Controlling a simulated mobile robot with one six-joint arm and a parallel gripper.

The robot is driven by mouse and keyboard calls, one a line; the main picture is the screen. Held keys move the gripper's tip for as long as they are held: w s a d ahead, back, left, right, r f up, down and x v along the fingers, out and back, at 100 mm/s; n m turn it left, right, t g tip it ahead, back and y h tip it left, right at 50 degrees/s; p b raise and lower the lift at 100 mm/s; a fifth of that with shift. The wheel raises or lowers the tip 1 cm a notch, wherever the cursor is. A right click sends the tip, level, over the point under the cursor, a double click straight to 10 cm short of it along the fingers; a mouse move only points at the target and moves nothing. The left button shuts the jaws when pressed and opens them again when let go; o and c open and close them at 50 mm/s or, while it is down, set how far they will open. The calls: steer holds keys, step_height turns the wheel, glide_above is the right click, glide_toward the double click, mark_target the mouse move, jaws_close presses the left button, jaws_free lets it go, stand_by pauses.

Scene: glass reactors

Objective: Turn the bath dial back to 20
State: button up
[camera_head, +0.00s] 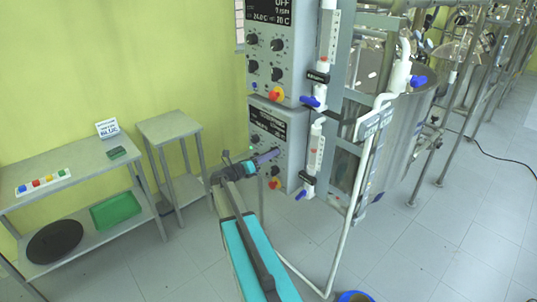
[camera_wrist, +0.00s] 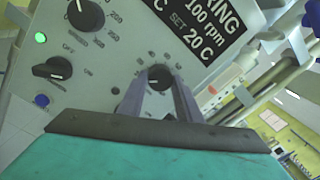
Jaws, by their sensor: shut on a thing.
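My gripper (camera_head: 268,156) reaches the lower grey control box (camera_head: 298,132) in the head view. In the wrist view my gripper (camera_wrist: 158,88) is shut on a small black dial (camera_wrist: 158,73), one finger on each side of it. The dial has a white pointer line. The display (camera_wrist: 205,32) above it is tilted in view and reads "100 rpm" and "SET 20 C"; its top lines are cut off. In the head view my gripper hides the dial.
A second black knob (camera_wrist: 54,69) and a larger one (camera_wrist: 85,15) sit left of the held dial, near a lit green lamp (camera_wrist: 40,38). An upper control box (camera_head: 297,40) reads "OFF". White pipes with blue valves (camera_head: 309,102) stand right of the boxes. A small table (camera_head: 168,125) stands left.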

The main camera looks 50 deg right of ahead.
steer(key=shift+r, duration=0.1)
steer(key=o, duration=1)
steer(key=shift+d, duration=0.1)
steer(key=shift+o, duration=0.2)
steer(key=w+a+b, duration=0.1)
steer(key=a+b, duration=0.3)
steer(key=a, duration=1)
steer(key=shift+w+f+b, duration=0.2)
steer(key=shift+f+b, duration=0.15)
